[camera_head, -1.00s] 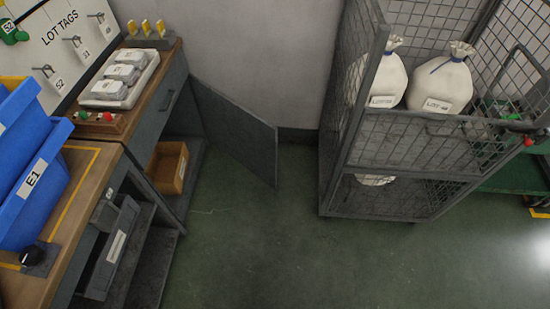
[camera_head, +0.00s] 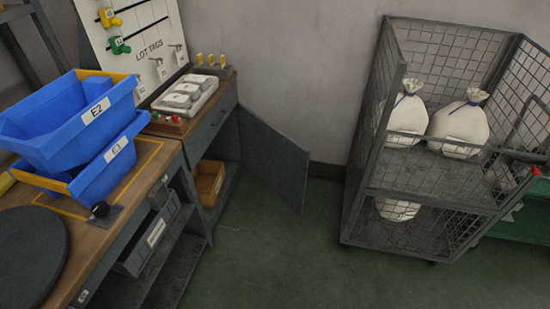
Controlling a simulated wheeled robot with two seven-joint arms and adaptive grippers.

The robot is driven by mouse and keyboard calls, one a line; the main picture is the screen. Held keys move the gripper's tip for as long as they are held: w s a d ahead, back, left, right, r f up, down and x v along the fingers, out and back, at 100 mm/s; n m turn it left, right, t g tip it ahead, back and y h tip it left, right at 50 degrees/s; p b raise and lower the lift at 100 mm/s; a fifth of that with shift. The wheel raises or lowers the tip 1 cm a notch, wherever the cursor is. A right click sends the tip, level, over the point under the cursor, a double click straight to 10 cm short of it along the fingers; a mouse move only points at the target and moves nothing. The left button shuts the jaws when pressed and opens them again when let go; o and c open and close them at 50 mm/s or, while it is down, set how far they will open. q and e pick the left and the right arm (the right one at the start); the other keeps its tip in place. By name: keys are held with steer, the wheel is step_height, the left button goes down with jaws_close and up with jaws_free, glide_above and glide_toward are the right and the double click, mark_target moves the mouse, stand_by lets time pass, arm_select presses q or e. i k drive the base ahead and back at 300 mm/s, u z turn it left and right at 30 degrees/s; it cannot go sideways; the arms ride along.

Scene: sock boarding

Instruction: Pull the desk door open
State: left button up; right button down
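The desk door (camera_head: 272,160) is a grey panel hinged at the far end of the desk (camera_head: 222,117). It stands swung open, out toward the wire cage. The open compartment beside it shows an orange-brown box (camera_head: 209,183) on its floor. Neither of my grippers shows in the head view, so I cannot see their state or where they are relative to the door.
Two blue bins (camera_head: 75,125) stand stacked on the near bench at left, beside a dark round plate (camera_head: 28,255). A wire cage trolley (camera_head: 375,155) with white sacks (camera_head: 461,125) stands at right. The green floor (camera_head: 280,255) between is clear.

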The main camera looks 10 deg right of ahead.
mark_target(278, 160)
steer(key=u, duration=0.55)
steer(key=i, duration=0.95)
steer(key=z, duration=0.35)
